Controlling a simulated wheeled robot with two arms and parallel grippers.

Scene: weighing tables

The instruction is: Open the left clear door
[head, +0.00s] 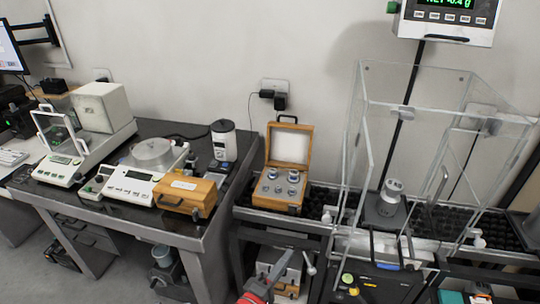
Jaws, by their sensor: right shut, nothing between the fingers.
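A tall clear-walled enclosure (440,101) stands at the right. Its left clear door (361,150) shows as a thin see-through pane with pale edges; the overlapping panes make it hard to tell whether it is ajar. A small white knob (326,216) is near the lower left of the enclosure. A grey metal weight (389,203) stands inside. My right gripper (284,262), grey with a red part behind, is at the bottom centre, below and left of the enclosure, apart from the door. It is shut and empty. My left gripper is not in view.
A wooden weight box (281,190) with its lid up stands left of the enclosure. A dark table (165,232) at the left holds balances and a closed wooden case (186,196). A display (446,22) hangs above the enclosure. Equipment fills the shelf below it.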

